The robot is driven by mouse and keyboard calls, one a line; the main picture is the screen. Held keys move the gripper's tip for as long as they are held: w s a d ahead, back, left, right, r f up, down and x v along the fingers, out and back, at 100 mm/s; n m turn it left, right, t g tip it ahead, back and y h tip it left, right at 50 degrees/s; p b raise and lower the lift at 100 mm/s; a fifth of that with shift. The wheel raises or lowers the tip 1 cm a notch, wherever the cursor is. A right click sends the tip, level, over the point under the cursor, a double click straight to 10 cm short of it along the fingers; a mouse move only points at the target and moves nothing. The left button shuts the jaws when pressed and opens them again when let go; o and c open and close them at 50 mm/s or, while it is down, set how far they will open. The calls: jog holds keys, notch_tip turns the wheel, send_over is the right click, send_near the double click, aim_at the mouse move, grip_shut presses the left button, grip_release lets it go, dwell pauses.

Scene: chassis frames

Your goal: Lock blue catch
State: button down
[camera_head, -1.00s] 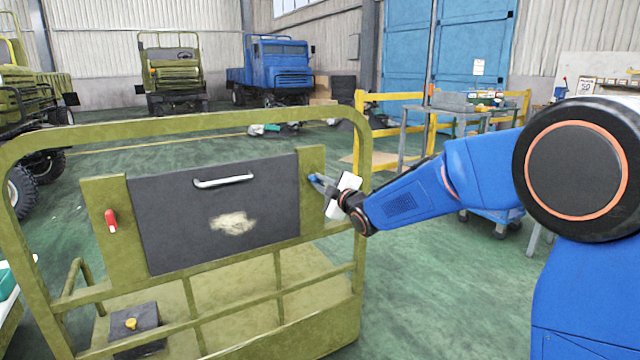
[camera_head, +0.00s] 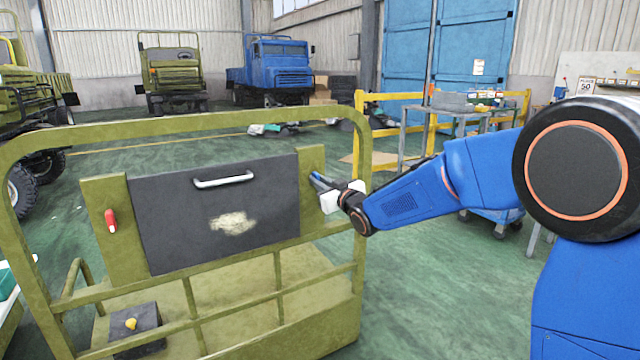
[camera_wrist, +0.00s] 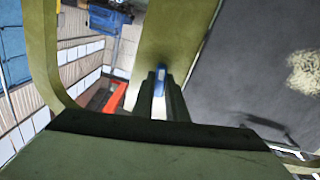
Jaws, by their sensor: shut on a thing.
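The blue catch (camera_head: 316,176) sits on the olive post at the right side of the dark panel (camera_head: 170,235). In the wrist view the blue catch (camera_wrist: 161,76) shows between the fingertips, against the olive post. My gripper (camera_head: 321,184) is shut on the catch, and its fingers (camera_wrist: 160,92) hide most of it. The dark panel has a white handle (camera_head: 223,180) and stands upright in the olive frame (camera_head: 190,125). A red catch (camera_head: 110,220) hangs on the left post, pointing downward.
A small dark block with a yellow knob (camera_head: 131,324) sits low inside the frame. A metal table (camera_head: 460,112) and yellow railing (camera_head: 395,97) stand behind my arm.

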jog(key=shift+f+m, duration=0.15)
jog(key=shift+m, duration=0.75)
jog(key=c, duration=1.8)
grip_release()
jog(key=shift+o, duration=0.2)
jog(key=v, duration=1.7)
jog(key=shift+d, duration=0.2)
